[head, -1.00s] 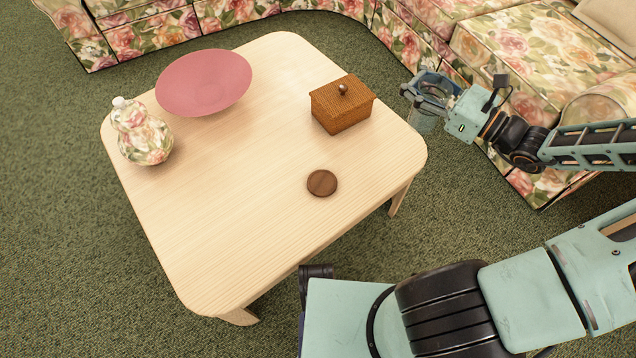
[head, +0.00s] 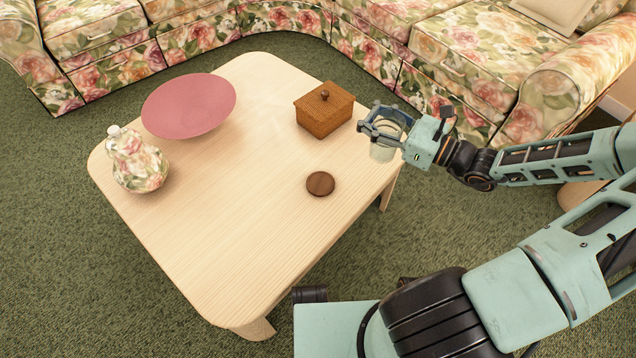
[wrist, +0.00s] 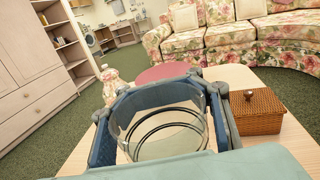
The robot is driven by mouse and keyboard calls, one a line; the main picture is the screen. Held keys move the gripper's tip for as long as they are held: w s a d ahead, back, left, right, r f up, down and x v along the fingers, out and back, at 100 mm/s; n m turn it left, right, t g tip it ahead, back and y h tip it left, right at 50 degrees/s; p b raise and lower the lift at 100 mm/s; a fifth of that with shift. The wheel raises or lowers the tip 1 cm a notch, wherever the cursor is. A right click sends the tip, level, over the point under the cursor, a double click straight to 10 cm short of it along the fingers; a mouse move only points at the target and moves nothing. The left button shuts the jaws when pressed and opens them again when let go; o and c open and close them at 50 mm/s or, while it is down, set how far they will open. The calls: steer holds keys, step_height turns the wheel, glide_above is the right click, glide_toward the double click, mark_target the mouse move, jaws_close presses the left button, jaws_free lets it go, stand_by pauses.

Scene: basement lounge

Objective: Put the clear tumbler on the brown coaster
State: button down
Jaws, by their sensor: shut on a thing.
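The clear tumbler (head: 383,151) is held in my gripper (head: 372,122) at the table's right edge in the head view. My gripper's fingers are shut around the tumbler, which looks upright. In the wrist view the tumbler (wrist: 168,135) sits between the two fingers of my gripper (wrist: 160,100) and fills the lower middle. The round brown coaster (head: 320,184) lies flat on the wooden table, left of and nearer than the gripper in the head view. Nothing is on the coaster. It is not visible in the wrist view.
On the light wooden table (head: 215,230) stand a wicker box with a lid (head: 324,112), close to the gripper's left, a pink bowl (head: 188,105) and a floral gourd-shaped vase (head: 137,160). The tabletop around the coaster is clear. A floral sofa (head: 465,60) runs behind.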

steer(key=s+a+f+p, duration=0.1)
steer(key=s+a+f, duration=0.4)
steer(key=a+f, duration=0.3)
steer(key=w+a+f+b, duration=0.3)
steer(key=w+f+b, duration=0.1)
steer(key=w+f, duration=0.2)
steer(key=w+a+f+b, duration=0.3)
steer(key=w+f, duration=0.3)
steer(key=f, duration=0.2)
steer(key=shift+w+b, duration=0.15)
steer(key=shift+b, duration=0.55)
steer(key=shift+f, duration=0.1)
steer(key=shift+f, duration=0.15)
steer(key=c, duration=1)
jaws_free()
steer(key=shift+g, duration=0.3)
steer(key=shift+o, duration=0.2)
